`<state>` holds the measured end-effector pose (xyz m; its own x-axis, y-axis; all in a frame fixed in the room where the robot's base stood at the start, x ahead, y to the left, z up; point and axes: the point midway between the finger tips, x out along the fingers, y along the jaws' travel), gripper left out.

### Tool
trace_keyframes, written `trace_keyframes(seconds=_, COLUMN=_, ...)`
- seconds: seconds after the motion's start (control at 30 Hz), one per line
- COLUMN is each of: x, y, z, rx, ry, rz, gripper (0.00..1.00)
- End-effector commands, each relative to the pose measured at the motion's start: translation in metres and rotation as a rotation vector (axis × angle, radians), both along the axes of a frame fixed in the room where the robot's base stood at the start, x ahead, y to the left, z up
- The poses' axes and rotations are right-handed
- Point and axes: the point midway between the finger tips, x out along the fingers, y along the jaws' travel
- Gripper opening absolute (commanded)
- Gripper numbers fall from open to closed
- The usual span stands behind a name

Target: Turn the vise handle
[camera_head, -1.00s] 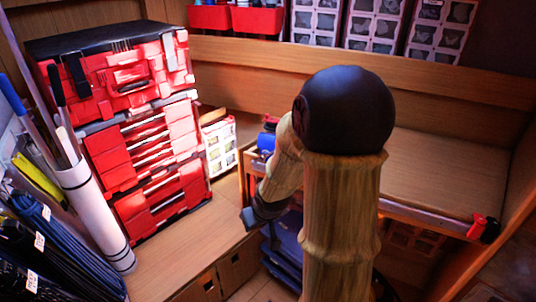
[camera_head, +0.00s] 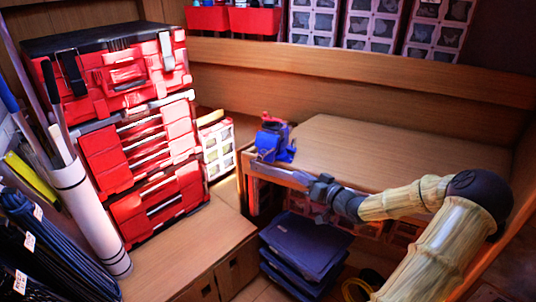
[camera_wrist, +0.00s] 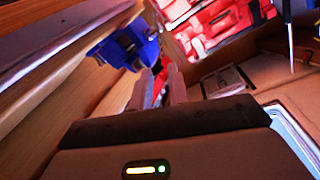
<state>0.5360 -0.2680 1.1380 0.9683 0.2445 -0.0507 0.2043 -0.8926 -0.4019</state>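The blue vise (camera_head: 272,147) sits at the left front corner of the wooden workbench, with a small red part (camera_head: 267,118) on top. In the wrist view the vise (camera_wrist: 128,46) is at upper centre, beyond my fingers. My gripper (camera_wrist: 158,88) is open, its two pale fingers apart. Something red shows between the fingertips; I cannot tell whether it is the vise handle or whether the fingers touch it. In the head view my gripper (camera_head: 318,188) is at the bench's front edge, to the right of and below the vise. Its fingers are hard to make out there.
The workbench top (camera_head: 400,160) is clear. A stack of red toolboxes (camera_head: 140,140) stands on the left, with a white tube (camera_head: 88,220) beside it. Blue trays (camera_head: 305,245) are stacked below the bench front. A parts organizer (camera_head: 217,150) stands behind the vise's left.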

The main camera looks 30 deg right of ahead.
Motion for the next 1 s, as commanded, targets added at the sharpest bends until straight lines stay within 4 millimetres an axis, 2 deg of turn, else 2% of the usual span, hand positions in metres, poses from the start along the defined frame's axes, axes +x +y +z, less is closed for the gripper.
trace_keyframes(seconds=0.1, x=-0.005, y=-0.01, z=0.007, rx=0.014, ry=-0.049, rz=-0.007, gripper=0.18)
trace_keyframes(seconds=0.53, x=0.001, y=-0.008, z=0.008, rx=0.013, ry=-0.05, rz=-0.006, gripper=0.18)
trace_keyframes(seconds=0.67, x=0.015, y=-0.004, z=0.009, rx=0.016, ry=-0.052, rz=-0.004, gripper=0.18)
trace_keyframes(seconds=1.0, x=0.072, y=0.01, z=0.01, rx=0.015, ry=-0.05, rz=-0.006, gripper=0.18)
